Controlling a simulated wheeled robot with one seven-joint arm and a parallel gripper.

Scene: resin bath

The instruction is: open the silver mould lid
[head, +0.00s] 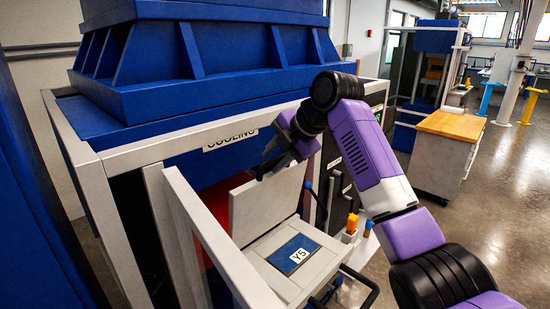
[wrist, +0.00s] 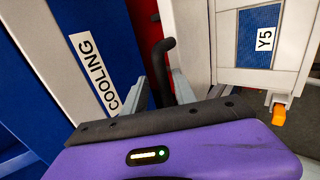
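A pale silver-grey panel (head: 268,200), which looks like the mould lid, stands raised behind a pale block with a blue Y5 label (head: 294,254). In the wrist view the panel (wrist: 187,45) is left of the Y5 label (wrist: 259,38). My gripper (head: 271,158) is at the panel's upper edge, below the COOLING sign. In the wrist view its grey fingers (wrist: 158,90) are apart, with a bent black handle (wrist: 160,62) showing in the gap between them. I cannot tell whether they touch it. The handle's lower end is hidden by my gripper.
A big blue housing with a COOLING sign (head: 230,141) is close above and left of my gripper. A pale frame rail (head: 215,240) stands in front at left. Orange items (head: 352,223) sit right of the block. A wood-topped cabinet (head: 450,125) stands farther right, with open floor beyond.

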